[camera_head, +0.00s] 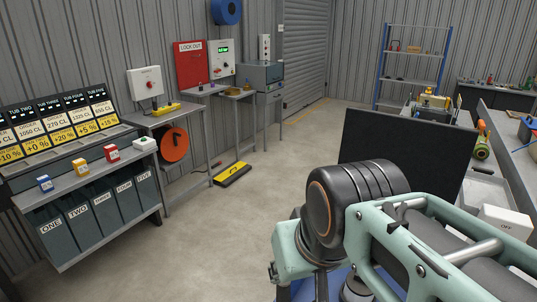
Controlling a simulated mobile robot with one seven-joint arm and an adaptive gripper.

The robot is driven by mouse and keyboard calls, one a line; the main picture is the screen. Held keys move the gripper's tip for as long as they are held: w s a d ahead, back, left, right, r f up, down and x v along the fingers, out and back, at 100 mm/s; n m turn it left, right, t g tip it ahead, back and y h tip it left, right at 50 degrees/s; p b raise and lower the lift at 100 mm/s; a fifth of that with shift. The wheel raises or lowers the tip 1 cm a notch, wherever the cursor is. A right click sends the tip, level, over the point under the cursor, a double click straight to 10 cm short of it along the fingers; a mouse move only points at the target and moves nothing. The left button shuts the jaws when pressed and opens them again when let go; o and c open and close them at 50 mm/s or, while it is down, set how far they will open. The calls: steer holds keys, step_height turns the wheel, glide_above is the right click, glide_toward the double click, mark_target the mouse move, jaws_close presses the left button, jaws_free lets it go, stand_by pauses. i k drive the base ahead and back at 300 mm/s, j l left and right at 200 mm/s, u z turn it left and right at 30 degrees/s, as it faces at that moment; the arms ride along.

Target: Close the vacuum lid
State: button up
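I cannot make out the vacuum lid for certain. A dark flat panel (375,140) stands upright behind my arm at the right, and I cannot tell whether it is a lid. A grey-blue box-shaped machine (261,76) stands on a stand at the back, too small to show whether a lid on it is open. My pale green and black arm fills the lower right and hides part of the panel. My gripper does not show.
A left bench holds several coloured blocks (111,152) above labelled bins (84,217). An orange reel (174,144) hangs under another bench. A yellow-black pad (232,175) lies on the floor. Blue-framed shelving (380,66) stands at the back. The middle floor (240,220) is clear.

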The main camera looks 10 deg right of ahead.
mark_target(434, 158)
steer(key=j+u, duration=0.1)
steer(key=u, duration=0.35)
steer(key=j+u, duration=0.15)
steer(key=u, duration=0.35)
steer(key=i+j, duration=0.15)
steer(key=j, duration=0.25)
steer(key=i+j, duration=0.15)
steer(key=j, duration=0.2)
steer(key=i+j+z, duration=0.1)
steer(key=i+j, duration=0.5)
steer(key=i+j+z, duration=0.15)
steer(key=i+z, duration=0.15)
steer(key=i, duration=0.2)
steer(key=i+j+z, duration=0.25)
steer(key=i, duration=0.25)
steer(key=i+l+z, duration=0.1)
steer(key=i+z, duration=0.7)
steer(key=z, duration=0.2)
steer(key=i+z, duration=0.45)
steer(key=i+j+z, duration=0.1)
steer(key=i+z, duration=0.7)
steer(key=z, duration=0.2)
steer(key=i+j+z, duration=0.1)
steer(key=i+z, duration=0.15)
steer(key=z, duration=0.25)
steer(key=i+j+z, duration=0.2)
steer(key=z, duration=0.25)
steer(key=i+j+z, duration=0.25)
steer(key=z, duration=0.25)
